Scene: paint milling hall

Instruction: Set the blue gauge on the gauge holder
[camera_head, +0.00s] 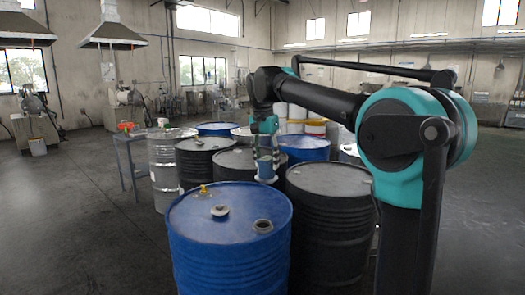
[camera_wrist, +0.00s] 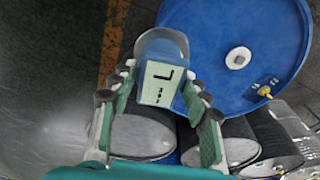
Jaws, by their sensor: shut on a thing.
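My gripper (camera_head: 264,150) is above the dark drums in the middle of the head view. It is shut on the blue gauge (camera_head: 264,166), which hangs below the fingers. In the wrist view the gauge (camera_wrist: 161,84) sits between the two finger pads and shows a pale face with dark marks. A pale round piece (camera_head: 267,179) shows just under the gauge in the head view, and a grey round piece (camera_wrist: 162,39) shows beyond it in the wrist view. I cannot tell whether either is the gauge holder, or whether the gauge touches it.
A blue drum (camera_head: 230,235) with a yellow tap (camera_head: 204,190) and pale cap (camera_head: 220,211) stands in front. Dark drums (camera_head: 328,190) crowd its right and back. A silver drum (camera_head: 163,165) and small table (camera_head: 130,150) stand left. Open floor (camera_head: 75,225) lies left.

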